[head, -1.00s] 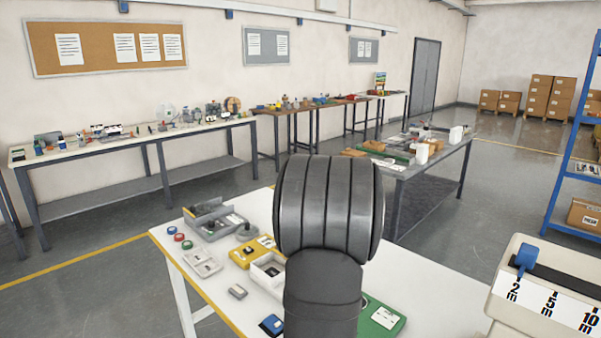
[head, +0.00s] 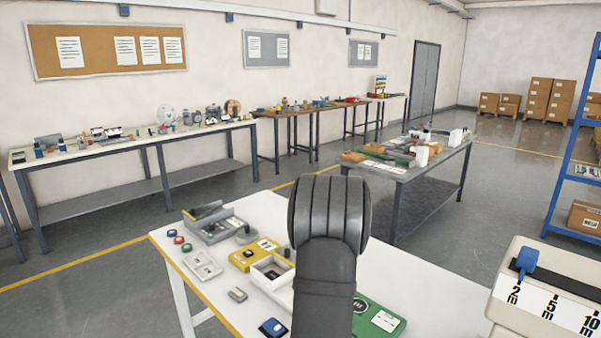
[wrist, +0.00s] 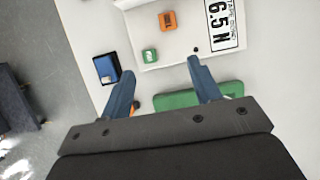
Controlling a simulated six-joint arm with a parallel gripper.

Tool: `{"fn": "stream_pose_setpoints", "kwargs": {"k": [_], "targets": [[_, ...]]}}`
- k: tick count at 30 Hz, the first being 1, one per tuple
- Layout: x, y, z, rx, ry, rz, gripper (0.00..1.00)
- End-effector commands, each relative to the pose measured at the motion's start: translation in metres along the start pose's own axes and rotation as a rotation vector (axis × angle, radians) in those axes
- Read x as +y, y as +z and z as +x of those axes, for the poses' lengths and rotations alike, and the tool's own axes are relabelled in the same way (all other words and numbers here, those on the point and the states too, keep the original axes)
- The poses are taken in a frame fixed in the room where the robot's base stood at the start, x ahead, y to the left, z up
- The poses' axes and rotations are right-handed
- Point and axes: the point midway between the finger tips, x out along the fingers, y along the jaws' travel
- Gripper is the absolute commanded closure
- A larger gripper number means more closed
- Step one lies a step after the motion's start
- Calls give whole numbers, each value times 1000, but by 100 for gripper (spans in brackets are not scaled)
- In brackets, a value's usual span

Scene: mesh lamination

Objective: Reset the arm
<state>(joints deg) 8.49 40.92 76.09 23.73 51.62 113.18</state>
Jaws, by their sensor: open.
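My gripper (wrist: 161,82) shows in the wrist view with its two blue fingers spread apart and nothing between them. It hangs above the white work table, over a white panel. In the head view my dark grey arm stands upright in the middle and hides part of the white table (head: 190,318); the gripper itself is not visible there.
The wrist view shows a blue box (wrist: 107,68), a small green block (wrist: 150,55), an orange block (wrist: 167,20), a green plate (wrist: 175,100) and a "6.5 N" label (wrist: 224,22). In the head view, a yellow fixture (head: 250,254), an open white box (head: 270,273) and a slider unit (head: 540,300) surround my arm.

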Motion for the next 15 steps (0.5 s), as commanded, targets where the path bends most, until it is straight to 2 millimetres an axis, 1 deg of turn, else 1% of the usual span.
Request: {"fn": "stream_pose_setpoints", "kwargs": {"k": [3,12,13,15], "targets": [[-12,15,5,1,-1,-1,43],[-37,49,16,6,-5,3,43],[-38,51,18,7,-4,3,43],[-32,57,29,8,-2,4,43]]}}
